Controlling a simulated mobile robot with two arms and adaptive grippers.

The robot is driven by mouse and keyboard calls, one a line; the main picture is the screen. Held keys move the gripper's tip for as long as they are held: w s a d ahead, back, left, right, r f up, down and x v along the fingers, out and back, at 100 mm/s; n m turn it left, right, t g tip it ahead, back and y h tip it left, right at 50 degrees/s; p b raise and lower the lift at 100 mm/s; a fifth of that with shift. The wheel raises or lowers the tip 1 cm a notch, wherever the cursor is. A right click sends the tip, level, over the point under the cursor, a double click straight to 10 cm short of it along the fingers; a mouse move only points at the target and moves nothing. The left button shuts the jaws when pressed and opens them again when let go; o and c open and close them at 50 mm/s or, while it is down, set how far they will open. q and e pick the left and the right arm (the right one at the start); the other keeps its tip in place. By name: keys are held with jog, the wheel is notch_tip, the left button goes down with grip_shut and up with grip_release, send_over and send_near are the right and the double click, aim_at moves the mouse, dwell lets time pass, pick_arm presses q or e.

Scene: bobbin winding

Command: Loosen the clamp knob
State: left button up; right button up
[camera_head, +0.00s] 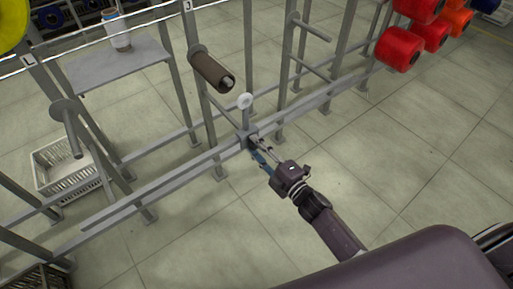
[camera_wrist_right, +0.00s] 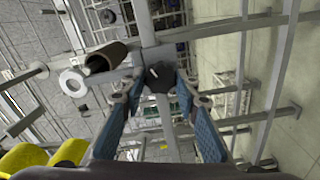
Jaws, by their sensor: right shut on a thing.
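The clamp knob (camera_wrist_right: 160,77) is a small black knob, seen between my fingertips in the right wrist view. In the head view it is hidden by my fingers. The clamp (camera_head: 242,139) is a small grey block on the low rail, with a thin post and a white round guide (camera_head: 245,101) above it. The white guide also shows in the wrist view (camera_wrist_right: 73,82). My right gripper (camera_head: 254,146) reaches the clamp from the front right, its blue-padded fingers on both sides of the knob; it is shut on the knob. My left gripper is out of view.
A brown tube (camera_head: 211,71) sits on a peg above and left of the clamp. Grey uprights and a long low rail (camera_head: 180,176) run across the frame. Red spools (camera_head: 398,50) hang at the upper right. A white crate (camera_head: 68,170) stands left. The floor in front is clear.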

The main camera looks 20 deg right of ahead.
jog(key=n, duration=0.2)
jog(key=n+b, duration=0.1)
jog(key=n, duration=0.1)
jog(key=n+b, duration=0.1)
jog(key=n, duration=0.1)
jog(key=shift+f, duration=0.3)
jog(key=n+b, duration=0.3)
jog(key=n, duration=0.3)
jog(key=shift+n+b, duration=0.3)
jog(key=shift+n, duration=0.2)
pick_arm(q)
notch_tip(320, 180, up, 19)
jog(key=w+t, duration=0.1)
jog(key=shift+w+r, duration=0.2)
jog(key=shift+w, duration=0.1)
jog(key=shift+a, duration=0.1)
pick_arm(e)
jog(key=o, duration=1.2)
jog(key=shift+c, duration=0.2)
jog(key=shift+s+d, duration=0.1)
